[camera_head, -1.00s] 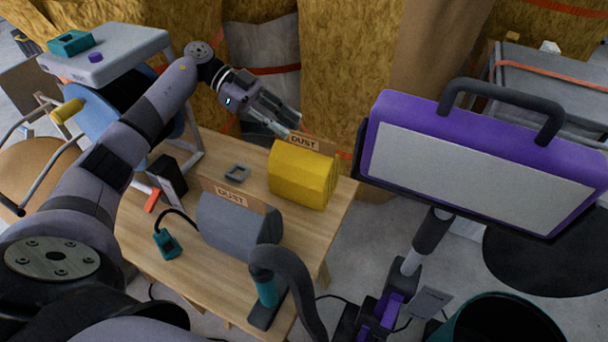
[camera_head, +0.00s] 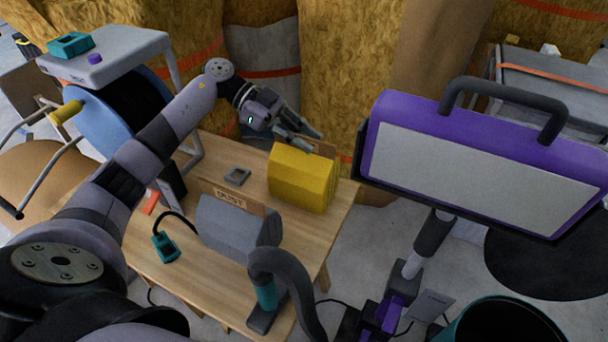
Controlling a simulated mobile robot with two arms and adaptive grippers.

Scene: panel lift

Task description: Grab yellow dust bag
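The yellow dust bag (camera_head: 301,180) stands at the right back part of the wooden table, with a cardboard plate at its top back edge. My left gripper (camera_head: 314,142) is just behind and above the bag's top edge, its fingers pointing right and partly covering the plate. The fingers look parted, with nothing seen between them; whether they touch the bag is not clear. My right gripper is not in view.
A small grey frame (camera_head: 237,176) lies between the bags. A black hose with a teal cuff (camera_head: 266,293) is at the front. A purple lamp panel (camera_head: 480,165) stands right.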

